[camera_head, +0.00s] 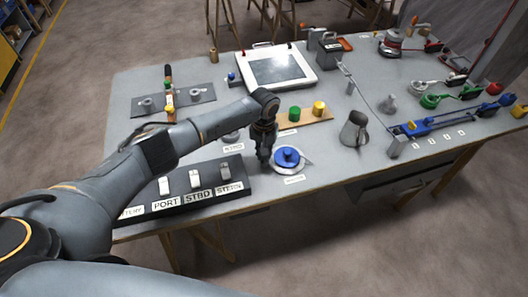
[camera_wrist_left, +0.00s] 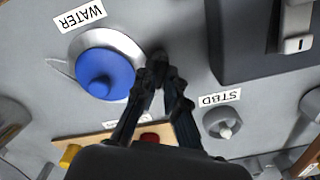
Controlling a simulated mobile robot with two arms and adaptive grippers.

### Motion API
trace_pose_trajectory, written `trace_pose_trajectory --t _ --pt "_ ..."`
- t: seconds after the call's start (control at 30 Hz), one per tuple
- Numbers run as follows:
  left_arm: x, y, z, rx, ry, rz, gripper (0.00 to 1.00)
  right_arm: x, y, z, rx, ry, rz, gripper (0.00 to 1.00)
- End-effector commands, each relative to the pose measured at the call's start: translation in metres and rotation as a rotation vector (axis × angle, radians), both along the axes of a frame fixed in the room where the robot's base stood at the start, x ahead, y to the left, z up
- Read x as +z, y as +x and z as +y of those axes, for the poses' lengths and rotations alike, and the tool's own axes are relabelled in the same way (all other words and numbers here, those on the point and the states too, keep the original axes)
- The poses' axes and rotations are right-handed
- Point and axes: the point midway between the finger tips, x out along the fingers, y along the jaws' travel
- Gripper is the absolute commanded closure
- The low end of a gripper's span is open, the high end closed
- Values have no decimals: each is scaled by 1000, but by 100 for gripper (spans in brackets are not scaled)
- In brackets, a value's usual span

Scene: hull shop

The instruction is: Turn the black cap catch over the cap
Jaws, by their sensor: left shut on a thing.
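The blue cap (camera_head: 287,157) sits on a pale round fitting near the table's front edge. In the left wrist view the blue cap (camera_wrist_left: 104,75) and its silver ring (camera_wrist_left: 128,46) show from above, beside a WATER label. My left gripper (camera_head: 264,156) points down just left of the cap. In the wrist view its fingertips (camera_wrist_left: 159,72) are together at the ring's edge, beside the cap. They are shut on a small dark piece, which seems to be the black cap catch (camera_wrist_left: 157,55); the fingers largely hide it. My right gripper is not in view.
A black switch panel (camera_head: 150,207) lies to the left of the cap. Bare table lies between cap and jug.

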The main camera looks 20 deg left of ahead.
Motion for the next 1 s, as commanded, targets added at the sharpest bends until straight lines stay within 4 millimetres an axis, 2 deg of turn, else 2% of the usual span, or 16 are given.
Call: trace_pose_trajectory --t 0.7,1.0 --pt "-1 -1 0 -672 -2 2 100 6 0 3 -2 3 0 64" --pt "0 0 0 -884 -2 2 100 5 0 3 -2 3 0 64"
